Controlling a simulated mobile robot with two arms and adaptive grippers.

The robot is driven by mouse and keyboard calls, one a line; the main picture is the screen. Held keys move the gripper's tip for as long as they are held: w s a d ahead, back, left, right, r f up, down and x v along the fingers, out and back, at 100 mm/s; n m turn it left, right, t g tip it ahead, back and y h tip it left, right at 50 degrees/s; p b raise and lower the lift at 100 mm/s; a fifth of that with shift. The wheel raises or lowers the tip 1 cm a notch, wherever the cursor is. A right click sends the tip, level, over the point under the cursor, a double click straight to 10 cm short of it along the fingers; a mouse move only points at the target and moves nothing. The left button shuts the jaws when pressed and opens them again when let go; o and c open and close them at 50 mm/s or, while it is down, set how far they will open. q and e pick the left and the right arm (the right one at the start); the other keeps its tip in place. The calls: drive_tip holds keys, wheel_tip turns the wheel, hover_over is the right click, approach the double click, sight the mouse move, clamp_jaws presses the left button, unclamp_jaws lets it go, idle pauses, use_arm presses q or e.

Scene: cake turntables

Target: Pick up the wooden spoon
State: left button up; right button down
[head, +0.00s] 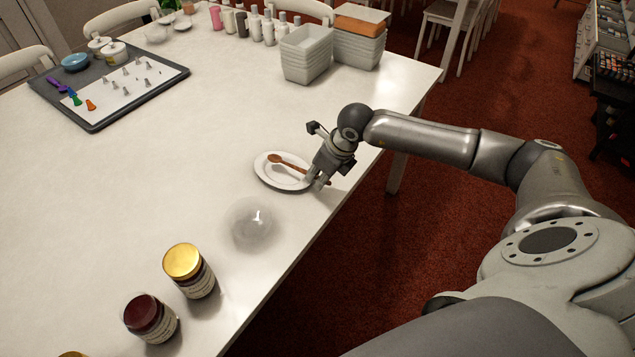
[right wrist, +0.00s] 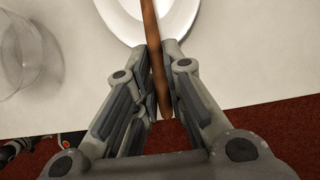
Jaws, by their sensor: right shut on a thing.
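The wooden spoon (head: 288,161) lies across a white oval plate (head: 264,176) near the table's right edge, its bowl end over the plate. My right gripper (head: 318,181) is at the handle end, beside the plate's right rim. In the right wrist view the brown handle (right wrist: 150,28) runs between the two fingers, and the gripper (right wrist: 160,75) is shut on it. The plate also shows at the top of that view (right wrist: 122,22). Whether the spoon is clear of the plate I cannot tell. My left gripper is not in view.
A clear glass bowl (head: 252,222) stands close to the plate. Two jars, one gold-lidded (head: 190,270) and one dark-lidded (head: 150,318), stand nearer. Grey bins (head: 307,54) and a dark tray (head: 95,124) of piping tips stand farther back. The table's middle is clear.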

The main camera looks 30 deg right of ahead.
drive_tip(key=s+a+r+b, duration=0.1)
drive_tip(key=s+a+r, duration=0.1)
drive_tip(key=s+r, duration=0.3)
drive_tip(key=s+a+r+b, duration=0.1)
drive_tip(key=s+a+r, duration=0.1)
drive_tip(key=s+r, duration=0.3)
drive_tip(key=s, duration=0.3)
drive_tip(key=shift+a+r+b, duration=0.15)
drive_tip(key=shift+a+b, duration=0.15)
drive_tip(key=shift+b, duration=0.1)
drive_tip(key=shift+s, duration=0.1)
